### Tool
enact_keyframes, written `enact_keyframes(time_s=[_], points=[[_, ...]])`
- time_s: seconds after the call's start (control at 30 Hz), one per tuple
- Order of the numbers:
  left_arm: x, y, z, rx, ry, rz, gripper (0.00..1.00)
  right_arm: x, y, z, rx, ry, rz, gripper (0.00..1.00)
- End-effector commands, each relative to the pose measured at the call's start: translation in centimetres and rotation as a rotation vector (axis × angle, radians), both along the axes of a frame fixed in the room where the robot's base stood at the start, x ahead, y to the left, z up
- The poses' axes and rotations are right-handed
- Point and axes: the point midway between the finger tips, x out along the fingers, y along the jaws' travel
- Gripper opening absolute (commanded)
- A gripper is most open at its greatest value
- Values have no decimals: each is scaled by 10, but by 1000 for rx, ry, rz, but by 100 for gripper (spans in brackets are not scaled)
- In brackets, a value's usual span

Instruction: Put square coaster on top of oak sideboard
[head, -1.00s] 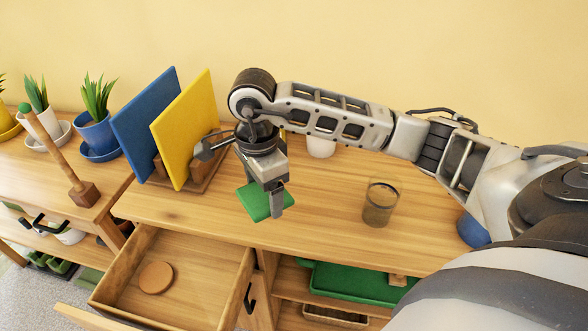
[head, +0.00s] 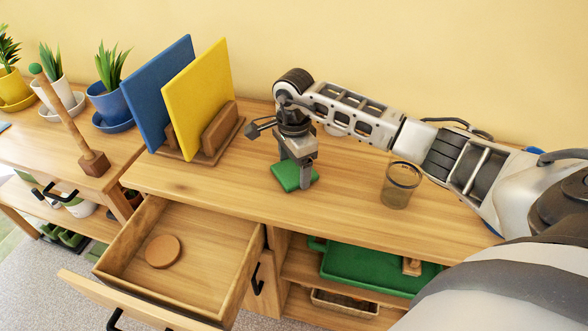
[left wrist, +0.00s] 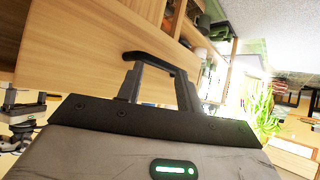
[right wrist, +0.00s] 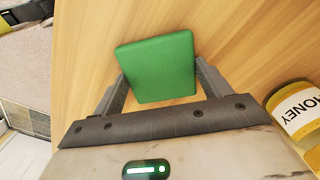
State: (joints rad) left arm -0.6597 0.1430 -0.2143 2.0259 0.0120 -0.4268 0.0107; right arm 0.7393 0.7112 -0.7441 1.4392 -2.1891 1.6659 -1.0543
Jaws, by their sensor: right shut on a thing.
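The green square coaster (head: 290,178) is held flat between the fingers of my right gripper (head: 297,176), at the wooden top of the oak sideboard (head: 350,215). I cannot tell whether it touches the top. In the right wrist view the coaster (right wrist: 157,68) sits between the two fingers (right wrist: 160,85), with bare wood behind it. My left gripper is outside the head view. In the left wrist view its fingers (left wrist: 158,80) are apart, with a black bar handle (left wrist: 155,62) across their tips.
A blue board (head: 155,95) and a yellow board (head: 200,90) stand in a wooden rack left of the coaster. A glass (head: 401,186) stands to the right. A honey jar (right wrist: 300,112) is near the right gripper. The open drawer (head: 200,225) holds a round brown disc (head: 163,252).

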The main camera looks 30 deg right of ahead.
Motion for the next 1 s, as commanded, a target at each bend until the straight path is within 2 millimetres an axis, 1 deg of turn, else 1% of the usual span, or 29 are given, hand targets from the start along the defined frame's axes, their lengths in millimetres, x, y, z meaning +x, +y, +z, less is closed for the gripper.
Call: enact_keyframes(time_s=[0.17, 0.33, 0.37, 0.4, 0.43, 0.67, 0.77, 0.87, 1.0], points=[[0, 0, 4, 0, -4, -2, 36, 1, 0, 2, 0, -2, -1, 54], [-1, 0, -1, 0, -2, -3, 36, 1, 0, -3, 0, -2, -1, 54], [-1, 0, 0, 0, -1, -3, 36, 0, 0, -1, 0, -2, -1, 85], [-1, 0, 1, 0, -1, -3, 36, 0, 0, -1, 0, -2, -1, 96], [-1, 0, 1, 0, -1, -3, 36, 0, 0, -1, 0, -2, -1, 98], [-1, 0, 1, 1, -1, -3, 36, 0, 0, -1, 0, -2, -1, 98], [-1, 0, 5, 1, -2, -3, 36, 0, 0, 3, 0, -2, -1, 98], [-1, 1, 13, 4, -3, -2, 36, 1, -1, 18, -1, -3, -1, 98], [-1, 4, 24, 15, 3, -1, 36, 1, -1, 49, -1, -4, -1, 98]])
